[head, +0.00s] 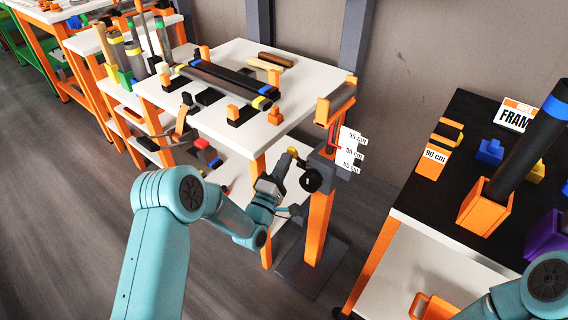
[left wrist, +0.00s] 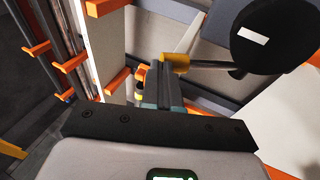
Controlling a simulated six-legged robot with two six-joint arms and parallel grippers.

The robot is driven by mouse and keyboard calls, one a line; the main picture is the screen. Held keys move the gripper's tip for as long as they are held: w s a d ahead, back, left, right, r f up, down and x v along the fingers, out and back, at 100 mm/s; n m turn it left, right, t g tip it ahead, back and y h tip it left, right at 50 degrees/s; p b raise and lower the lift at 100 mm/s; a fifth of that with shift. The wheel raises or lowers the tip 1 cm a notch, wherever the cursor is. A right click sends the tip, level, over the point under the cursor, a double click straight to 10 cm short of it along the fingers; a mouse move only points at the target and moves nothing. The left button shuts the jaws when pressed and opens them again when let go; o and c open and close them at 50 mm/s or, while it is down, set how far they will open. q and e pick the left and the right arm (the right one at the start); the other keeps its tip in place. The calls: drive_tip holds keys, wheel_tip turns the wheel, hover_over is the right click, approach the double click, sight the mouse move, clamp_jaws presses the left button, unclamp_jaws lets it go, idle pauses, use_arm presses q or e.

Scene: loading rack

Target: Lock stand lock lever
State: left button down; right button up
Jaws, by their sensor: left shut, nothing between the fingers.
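The stand is an orange post (head: 319,225) on a dark base plate, with a dark collar (head: 325,165) around it. A round black knob (head: 310,181) is on the collar's side; it shows large with a white mark in the left wrist view (left wrist: 275,35). The lock lever is a thin bar with a yellow end (head: 292,151), reaching out from the knob (left wrist: 175,62). My left gripper (head: 283,165) is shut and empty, its fingertips (left wrist: 165,82) right at the lever's yellow end. I cannot tell whether they touch. My right gripper is out of view.
A white table (head: 240,60) with dark tubes in orange holders stands behind and left of the stand. A black-topped table (head: 425,195) with an orange socket holding a black tube is at right. A height scale (head: 350,150) hangs by the post. Floor is open at lower left.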

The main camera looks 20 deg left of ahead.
sight(292, 151)
use_arm(q)
drive_tip(key=shift+r, duration=0.15)
drive_tip(key=shift+w+d+r+g+p, duration=0.1)
drive_tip(key=shift+w+r+g+p, duration=0.2)
drive_tip(key=shift+r+g+p, duration=0.2)
drive_tip(key=w+r+g+p, duration=0.1)
drive_tip(key=w+d+r+m+g+p, duration=0.1)
drive_tip(key=p, duration=0.1)
drive_tip(key=shift+w+r+g, duration=0.3)
drive_tip(key=shift+w, duration=0.05)
drive_tip(key=w+d+r+g+y+p, duration=0.1)
drive_tip(key=w+d+g+p, duration=0.1)
drive_tip(key=w+g, duration=0.3)
drive_tip(key=shift+w+d+m+p, duration=0.3)
drive_tip(key=shift+w+d+m, duration=0.1)
drive_tip(key=shift+w, duration=0.95)
